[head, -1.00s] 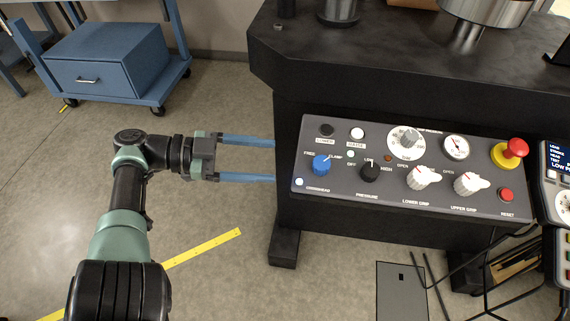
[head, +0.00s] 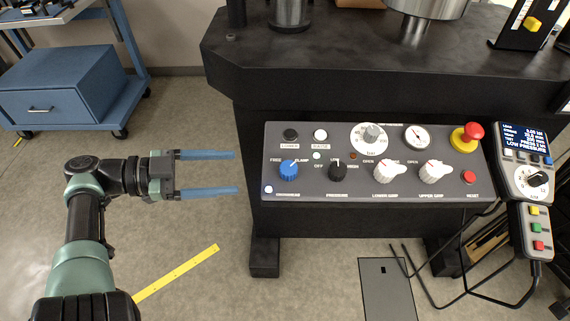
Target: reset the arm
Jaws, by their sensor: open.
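My gripper (head: 238,173) is at the left of the head view, its two blue fingers parallel, spread apart and pointing right. Nothing is between them. The fingertips end just left of the grey control panel (head: 330,192) on the black machine, and I cannot tell how far above the floor they are. My arm comes up from the lower left, bent at the elbow.
The panel carries a blue knob (head: 289,168), a black knob (head: 337,171), white grip knobs and a red mushroom button (head: 473,131). A handheld controller (head: 526,168) with cables is at the right. A blue cabinet (head: 62,92) on a cart stands back left. Floor between is open.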

